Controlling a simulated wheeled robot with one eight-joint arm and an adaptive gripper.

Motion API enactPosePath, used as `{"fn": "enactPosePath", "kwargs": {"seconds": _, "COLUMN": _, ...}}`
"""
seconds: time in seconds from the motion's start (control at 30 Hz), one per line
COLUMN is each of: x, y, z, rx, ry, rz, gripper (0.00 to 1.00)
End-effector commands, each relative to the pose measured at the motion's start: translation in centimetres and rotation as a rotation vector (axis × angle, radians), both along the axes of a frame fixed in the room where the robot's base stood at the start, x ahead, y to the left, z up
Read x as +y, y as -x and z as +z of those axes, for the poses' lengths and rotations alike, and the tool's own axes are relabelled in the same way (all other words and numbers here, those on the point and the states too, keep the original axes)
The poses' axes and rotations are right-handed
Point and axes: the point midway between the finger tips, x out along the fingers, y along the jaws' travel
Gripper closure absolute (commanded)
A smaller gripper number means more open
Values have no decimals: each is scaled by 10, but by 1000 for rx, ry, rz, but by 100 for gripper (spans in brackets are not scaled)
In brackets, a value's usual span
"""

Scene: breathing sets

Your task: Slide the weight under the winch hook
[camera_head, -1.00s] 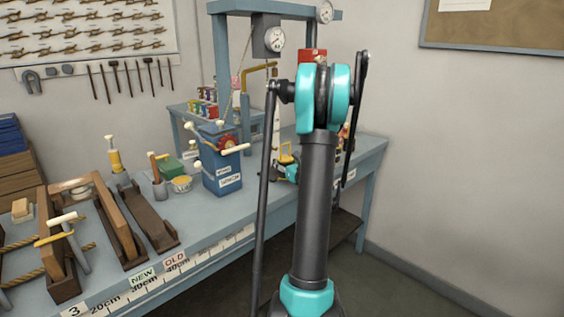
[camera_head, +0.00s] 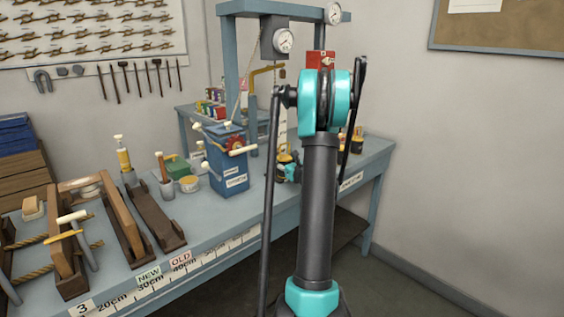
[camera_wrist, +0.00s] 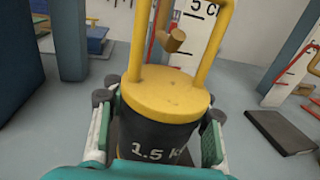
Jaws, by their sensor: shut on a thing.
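The weight (camera_wrist: 165,92) is a dark cylinder with a yellow top and yellow handle, marked "1.5 k" in the wrist view. My gripper (camera_wrist: 160,108) is shut on it, one finger on each side, and it looks upright. In the head view the weight (camera_head: 284,153) shows small behind my arm, above the bench. A brownish hanging piece (camera_wrist: 174,40), possibly the hook, shows through the handle loop; whether it touches the handle I cannot tell. The winch (camera_head: 229,168) is a blue box with a red hub and pale-ended cranks, left of my gripper.
A blue frame (camera_head: 232,60) with dial gauges rises behind the winch. Wooden clamps and tools crowd the left bench. More weights (camera_head: 357,140) stand at the right.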

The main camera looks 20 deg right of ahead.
Motion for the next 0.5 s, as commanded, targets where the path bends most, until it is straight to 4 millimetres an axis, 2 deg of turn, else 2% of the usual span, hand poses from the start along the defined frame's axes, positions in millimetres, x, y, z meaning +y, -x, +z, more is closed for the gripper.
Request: {"fn": "enactPosePath", "kwargs": {"seconds": 0.5, "x": 8, "y": -21, "z": 0, "rx": -1, "ry": -1, "rz": 1, "gripper": 100}}
